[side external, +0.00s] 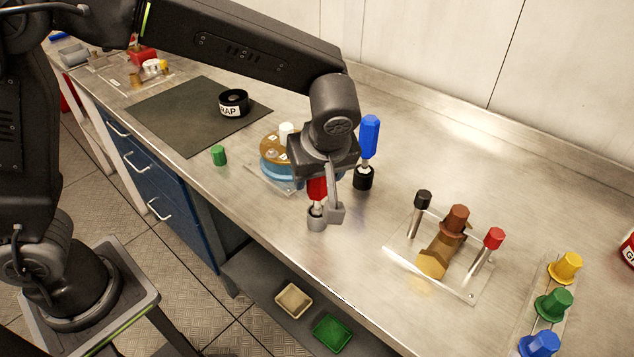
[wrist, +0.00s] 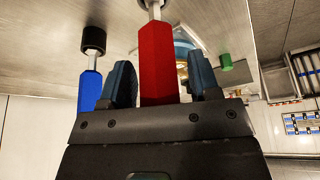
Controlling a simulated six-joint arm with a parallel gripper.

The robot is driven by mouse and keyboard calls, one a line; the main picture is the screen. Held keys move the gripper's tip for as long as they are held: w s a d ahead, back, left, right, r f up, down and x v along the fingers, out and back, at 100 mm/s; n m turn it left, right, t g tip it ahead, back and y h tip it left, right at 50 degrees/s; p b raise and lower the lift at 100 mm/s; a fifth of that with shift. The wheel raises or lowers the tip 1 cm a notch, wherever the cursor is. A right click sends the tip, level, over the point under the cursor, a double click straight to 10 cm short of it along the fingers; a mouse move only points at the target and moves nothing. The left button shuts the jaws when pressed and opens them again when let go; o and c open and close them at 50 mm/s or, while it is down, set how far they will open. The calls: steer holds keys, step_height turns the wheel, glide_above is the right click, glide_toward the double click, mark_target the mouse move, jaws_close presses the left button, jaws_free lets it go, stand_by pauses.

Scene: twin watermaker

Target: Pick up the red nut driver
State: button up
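The red nut driver stands upright, its red handle (side external: 317,188) partly hidden by my gripper in the side view. Its lower end is at a grey metal cup (side external: 316,222) on the counter. In the wrist view the red handle (wrist: 158,60) lies between the two dark fingers of my gripper (wrist: 160,82). The left finger is close against the handle's edge, and a narrow gap shows at the right finger. The gripper is open around the handle. In the side view my gripper (side external: 328,192) points down over it.
A round blue-and-brown unit (side external: 272,158) is to the left. A clear plate with fittings (side external: 435,262) lies to the right. The counter's front edge is near.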

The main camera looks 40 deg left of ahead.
steer(key=c, duration=0.8)
steer(key=shift+r, duration=0.1)
steer(key=shift+r, duration=0.4)
step_height(320, 180, up, 4)
steer(key=shift+f, duration=0.2)
steer(key=a+r, duration=0.2)
steer(key=a, duration=0.2)
steer(key=a+r, duration=0.2)
steer(key=a, duration=0.1)
steer(key=s+a+r, duration=0.1)
steer(key=a+r, duration=0.1)
steer(key=a, duration=0.2)
steer(key=shift+a+r, duration=0.25)
steer(key=shift+a, duration=0.1)
